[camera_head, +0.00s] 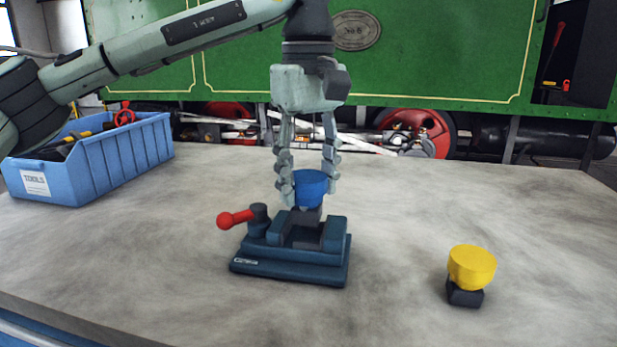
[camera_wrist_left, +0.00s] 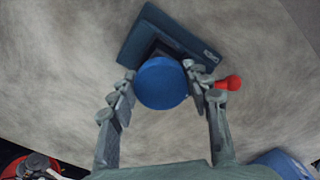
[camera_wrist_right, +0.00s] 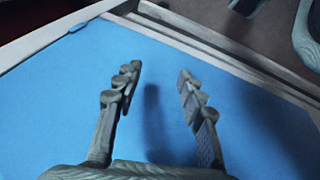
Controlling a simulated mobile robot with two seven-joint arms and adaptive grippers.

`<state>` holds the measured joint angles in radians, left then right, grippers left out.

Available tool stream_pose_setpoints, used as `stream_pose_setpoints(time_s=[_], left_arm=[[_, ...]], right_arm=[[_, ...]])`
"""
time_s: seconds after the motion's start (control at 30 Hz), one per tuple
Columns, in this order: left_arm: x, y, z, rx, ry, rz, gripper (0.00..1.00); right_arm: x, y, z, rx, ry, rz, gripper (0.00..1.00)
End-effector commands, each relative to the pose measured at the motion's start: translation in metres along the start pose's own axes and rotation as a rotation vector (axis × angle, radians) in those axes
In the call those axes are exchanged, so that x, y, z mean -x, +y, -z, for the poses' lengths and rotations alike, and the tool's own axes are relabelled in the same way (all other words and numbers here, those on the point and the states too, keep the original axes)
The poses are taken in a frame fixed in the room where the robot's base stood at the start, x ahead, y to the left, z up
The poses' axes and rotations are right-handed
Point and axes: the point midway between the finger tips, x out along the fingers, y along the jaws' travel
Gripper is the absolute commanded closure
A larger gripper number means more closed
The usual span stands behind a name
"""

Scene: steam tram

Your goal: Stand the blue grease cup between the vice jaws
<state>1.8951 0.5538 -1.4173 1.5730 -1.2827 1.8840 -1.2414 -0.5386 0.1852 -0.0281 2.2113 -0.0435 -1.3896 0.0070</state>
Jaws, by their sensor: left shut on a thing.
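The blue grease cup (camera_head: 311,188) is upright, held between the fingers of my left gripper (camera_head: 309,186), which comes down from above. Its dark base shows partly just over the vice (camera_head: 290,268); whether it is between the jaws or slightly above or behind them I cannot tell. The vice is dark blue with a red-knobbed handle (camera_head: 236,219) at its left. In the left wrist view the cup's round top (camera_wrist_left: 162,84) sits between the fingertips and hides part of the vice (camera_wrist_left: 150,32). My right gripper (camera_wrist_right: 157,82) is open and empty in the right wrist view.
A yellow cup on a dark base (camera_head: 472,267) stands on the worktop (camera_head: 150,255) to the right of the vice. A blue tool crate (camera_head: 120,150) stands at the left. A green steam tram (camera_head: 440,60) is behind. My right gripper is over a blue surface (camera_wrist_right: 60,120).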

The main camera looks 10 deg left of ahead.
Motion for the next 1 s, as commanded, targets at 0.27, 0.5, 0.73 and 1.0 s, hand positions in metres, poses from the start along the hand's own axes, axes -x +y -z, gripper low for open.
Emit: stream_pose_setpoints(time_s=[0.27,0.5,0.73,1.0], left_arm=[[0.0,0.0,0.0,0.0,0.0,-0.001,0.95],[-0.005,0.0,0.0,0.0,0.0,-0.001,0.95],[-0.011,0.0,0.0,0.0,-0.001,-0.001,0.95],[-0.013,0.0,0.0,0.0,0.0,-0.001,0.95]], right_arm=[[0.0,0.0,0.0,0.0,0.001,0.0,0.6],[-0.002,-0.001,0.0,0.0,0.002,0.0,0.6],[-0.005,-0.001,-0.001,0.0,0.002,0.0,0.6],[-0.006,-0.001,-0.001,0.0,0.002,0.0,0.6]])
